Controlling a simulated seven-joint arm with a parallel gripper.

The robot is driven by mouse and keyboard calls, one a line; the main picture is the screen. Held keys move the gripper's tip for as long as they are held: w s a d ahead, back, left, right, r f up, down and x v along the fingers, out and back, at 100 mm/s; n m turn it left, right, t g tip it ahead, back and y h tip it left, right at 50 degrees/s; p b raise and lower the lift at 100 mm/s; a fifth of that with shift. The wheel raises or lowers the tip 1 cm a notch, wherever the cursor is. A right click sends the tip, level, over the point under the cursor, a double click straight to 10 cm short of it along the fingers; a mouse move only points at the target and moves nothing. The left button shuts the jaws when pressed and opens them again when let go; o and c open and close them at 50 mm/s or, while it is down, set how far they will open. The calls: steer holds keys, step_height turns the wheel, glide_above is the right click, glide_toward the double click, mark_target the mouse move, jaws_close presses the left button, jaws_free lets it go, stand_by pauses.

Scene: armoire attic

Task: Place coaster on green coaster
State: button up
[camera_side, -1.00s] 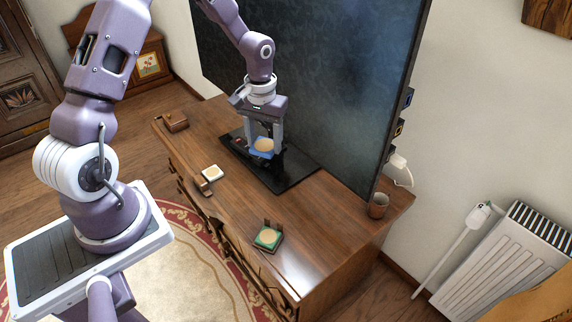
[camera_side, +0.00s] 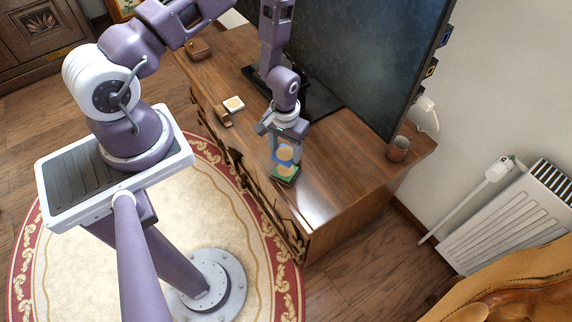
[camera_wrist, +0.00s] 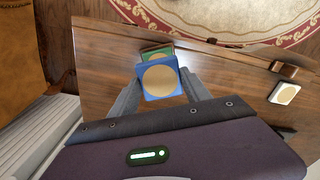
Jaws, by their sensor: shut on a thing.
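A blue coaster with a round tan centre (camera_wrist: 160,79) is held between the fingers of my gripper (camera_side: 284,155). It stands tilted up, its face towards the wrist camera. The green coaster (camera_side: 286,178) lies on the dresser top near its front edge, just below the held coaster in the side view. In the wrist view the green coaster (camera_wrist: 157,50) is mostly hidden behind the blue one. The two look close; I cannot tell whether they touch.
A white coaster (camera_side: 233,104) lies on the wooden dresser (camera_side: 330,180) beside a small brown block (camera_side: 223,118). A brown box (camera_side: 198,49) is at the far end. A large screen (camera_side: 365,60) stands behind, and a cup (camera_side: 398,148) is at the right.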

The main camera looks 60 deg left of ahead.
mark_target(286, 169)
step_height(286, 169, down, 7)
steer(key=shift+r, duration=0.2)
steer(key=o, duration=1.3)
steer(key=shift+f, duration=0.1)
steer(key=shift+o, duration=0.2)
